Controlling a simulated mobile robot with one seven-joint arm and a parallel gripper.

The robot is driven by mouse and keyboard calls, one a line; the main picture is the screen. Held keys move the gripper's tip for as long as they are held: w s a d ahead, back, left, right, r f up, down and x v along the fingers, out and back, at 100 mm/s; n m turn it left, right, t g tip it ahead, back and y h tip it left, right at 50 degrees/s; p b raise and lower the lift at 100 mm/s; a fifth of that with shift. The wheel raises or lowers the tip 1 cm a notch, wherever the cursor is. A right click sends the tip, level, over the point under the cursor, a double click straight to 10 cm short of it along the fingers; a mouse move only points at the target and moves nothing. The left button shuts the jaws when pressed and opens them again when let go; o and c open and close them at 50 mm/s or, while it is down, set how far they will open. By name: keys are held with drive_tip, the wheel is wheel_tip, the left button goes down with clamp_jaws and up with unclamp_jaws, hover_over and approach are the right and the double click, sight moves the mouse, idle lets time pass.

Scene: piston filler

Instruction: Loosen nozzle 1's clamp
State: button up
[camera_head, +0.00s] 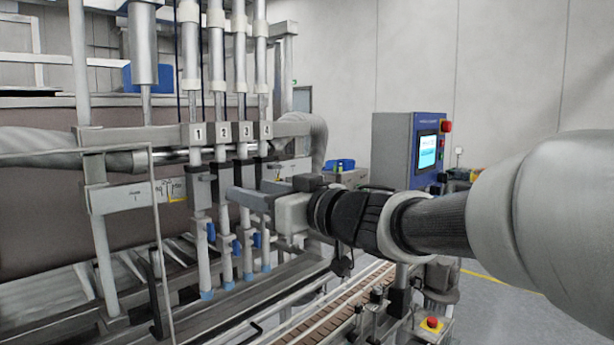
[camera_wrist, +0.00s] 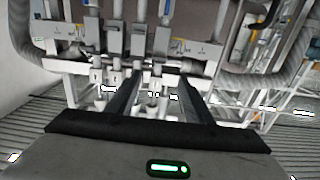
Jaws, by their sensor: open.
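Several upright filling nozzles stand in a row in the head view, under plates numbered from 1 at the left. Nozzle 1 (camera_head: 203,255) is a pale tube with a blue tip. A grey block with a dark top (camera_head: 199,187) sits around its upper part; I take it for the clamp, but its tightness cannot be told. My gripper (camera_head: 247,188) is open and empty, reaching in from the right at about block height, and seems apart from nozzle 1. In the wrist view, its dark fingers (camera_wrist: 160,80) are spread, with the nozzle row beyond them.
Blue handles (camera_head: 211,231) hang beside the nozzles. A frame post (camera_head: 97,230) and a thin rail (camera_head: 158,235) stand left of nozzle 1. A conveyor (camera_head: 335,305) runs below. A blue control cabinet (camera_head: 408,150) stands to the right. Open floor lies at the far right.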

sight(210, 179)
drive_tip(key=x, duration=1.5)
drive_tip(key=shift+w+a, duration=0.1)
drive_tip(key=shift+w, duration=0.1)
drive_tip(key=c, duration=1)
